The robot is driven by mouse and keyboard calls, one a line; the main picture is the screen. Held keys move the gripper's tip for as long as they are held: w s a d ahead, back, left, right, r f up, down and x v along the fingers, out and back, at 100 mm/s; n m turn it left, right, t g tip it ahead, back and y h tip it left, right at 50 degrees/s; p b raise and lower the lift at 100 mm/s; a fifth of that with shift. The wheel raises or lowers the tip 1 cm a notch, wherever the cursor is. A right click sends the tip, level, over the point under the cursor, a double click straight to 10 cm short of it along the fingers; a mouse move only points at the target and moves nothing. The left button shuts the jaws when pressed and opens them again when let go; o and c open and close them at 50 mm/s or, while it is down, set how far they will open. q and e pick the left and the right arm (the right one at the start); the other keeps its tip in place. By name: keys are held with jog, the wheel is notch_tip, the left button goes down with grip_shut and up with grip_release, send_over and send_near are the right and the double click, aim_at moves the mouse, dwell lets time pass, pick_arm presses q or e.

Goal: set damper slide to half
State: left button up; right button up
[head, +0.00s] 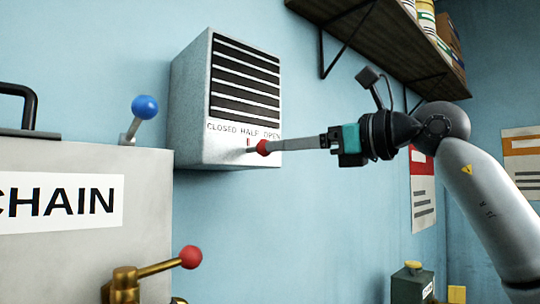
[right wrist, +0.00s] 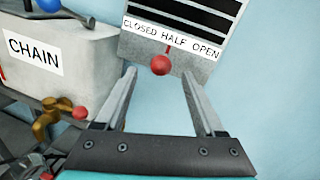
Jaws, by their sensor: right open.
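The damper box (head: 190,110) is a pale grey wall unit with dark slats and a CLOSED, HALF, OPEN label. Its slide has a red ball knob (head: 262,147) on a short stem, which meets the box close below the red mark under HALF. In the right wrist view the knob (right wrist: 161,65) also sits below HALF, between the two finger lines near their tips. My right gripper (head: 275,146) is open, its fingers pointing at the knob from the right. I cannot tell whether a finger touches it. My left gripper is not in view.
A grey cabinet (head: 150,210) marked CHAIN stands at the left, with a blue-knobbed lever (head: 145,107) on top. A brass valve with a red-knobbed handle (head: 190,257) is in front. A shelf (head: 360,22) hangs at upper right. The wall below the box is clear.

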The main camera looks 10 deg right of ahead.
jog(key=b+v, duration=0.1)
jog(key=v, duration=0.8)
jog(key=shift+b, duration=0.35)
